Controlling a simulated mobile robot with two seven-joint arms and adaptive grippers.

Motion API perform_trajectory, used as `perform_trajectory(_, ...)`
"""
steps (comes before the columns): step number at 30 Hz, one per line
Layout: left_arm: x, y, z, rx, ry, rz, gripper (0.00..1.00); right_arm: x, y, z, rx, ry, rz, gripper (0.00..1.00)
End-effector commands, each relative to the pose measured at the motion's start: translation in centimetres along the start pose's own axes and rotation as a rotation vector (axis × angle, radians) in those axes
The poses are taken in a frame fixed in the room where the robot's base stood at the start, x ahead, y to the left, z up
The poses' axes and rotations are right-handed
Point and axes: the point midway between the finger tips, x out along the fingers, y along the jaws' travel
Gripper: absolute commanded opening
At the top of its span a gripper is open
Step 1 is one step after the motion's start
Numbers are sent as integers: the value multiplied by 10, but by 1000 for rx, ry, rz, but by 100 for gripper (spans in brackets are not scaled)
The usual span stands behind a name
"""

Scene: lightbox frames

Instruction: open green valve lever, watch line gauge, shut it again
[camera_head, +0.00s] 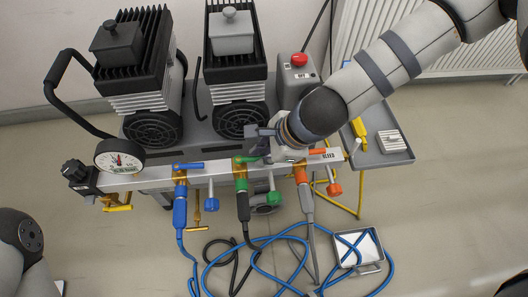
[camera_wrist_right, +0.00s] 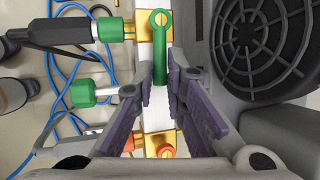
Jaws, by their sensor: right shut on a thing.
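The green valve lever (camera_wrist_right: 160,48) lies along the white manifold bar, its pivot on a brass block and its free end between the fingers of my right gripper (camera_wrist_right: 161,82). The gripper is shut on that end. In the head view the gripper (camera_head: 266,147) reaches in from the right and partly hides the green lever (camera_head: 247,160). The line gauge (camera_head: 120,156) is a round white dial at the bar's left end; its needle is too small to read exactly. My left gripper is out of view.
A blue lever (camera_head: 188,165) and an orange lever (camera_head: 317,152) flank the green one. Two finned pumps (camera_head: 140,70) (camera_head: 234,75) stand behind the bar. A red button (camera_head: 299,59) sits on a grey box.

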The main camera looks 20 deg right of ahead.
Motion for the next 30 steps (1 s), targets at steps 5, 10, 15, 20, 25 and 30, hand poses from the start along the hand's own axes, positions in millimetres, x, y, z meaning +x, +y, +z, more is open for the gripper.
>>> perform_trajectory(5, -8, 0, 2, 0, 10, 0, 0, -1, -4, 0, -44, -12, 15, 0)
perform_trajectory(10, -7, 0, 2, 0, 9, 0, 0, -1, -3, -1, -42, -11, 15, 0)
perform_trajectory(15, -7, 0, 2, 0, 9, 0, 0, -1, -3, -1, -42, -11, 15, 32)
perform_trajectory(20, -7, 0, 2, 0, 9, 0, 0, -1, -3, -1, -42, -11, 16, 32)
perform_trajectory(25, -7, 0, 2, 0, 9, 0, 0, -14, -4, 0, -44, -13, 13, 32)
perform_trajectory(30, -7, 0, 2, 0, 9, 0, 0, -61, -6, 0, -44, -14, 10, 32)
